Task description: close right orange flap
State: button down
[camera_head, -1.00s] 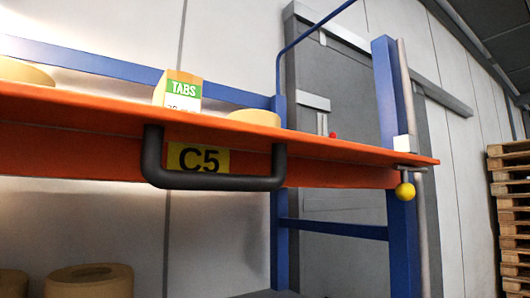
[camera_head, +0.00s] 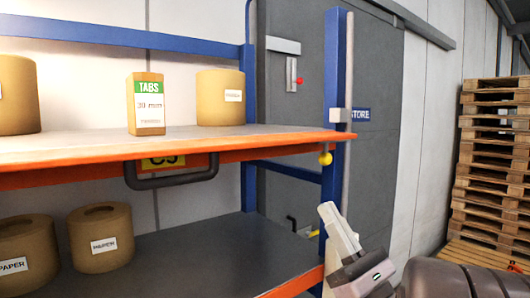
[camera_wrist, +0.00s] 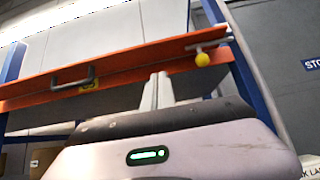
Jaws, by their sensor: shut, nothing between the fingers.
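The orange flap (camera_head: 95,160) runs along the front of the upper shelf in the head view, with a dark handle (camera_head: 170,182) hanging below its edge. It also shows in the wrist view (camera_wrist: 130,66), its handle (camera_wrist: 73,80) at left. A yellow ball knob (camera_head: 325,158) sits at the flap's right end, by the blue post; the wrist view shows this knob (camera_wrist: 203,59) too. My gripper (camera_head: 332,210) is shut and empty, below and right of the knob in the head view, apart from the flap. How far the flap is tilted is hard to tell.
Rolls (camera_head: 220,97) and a TABS box (camera_head: 146,104) stand on the upper shelf. Paper rolls (camera_head: 100,238) stand on the lower grey shelf (camera_head: 205,255). A blue post (camera_head: 335,100) rises near my gripper. Stacked pallets (camera_head: 495,150) stand at right.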

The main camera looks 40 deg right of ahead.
jog(key=w+r+p, duration=0.5)
jog(key=r+p, duration=0.2)
jog(key=r, duration=0.2)
jog(key=shift+r, duration=0.25)
jog(key=shift+a, duration=0.1)
jog(key=shift+r, duration=0.1)
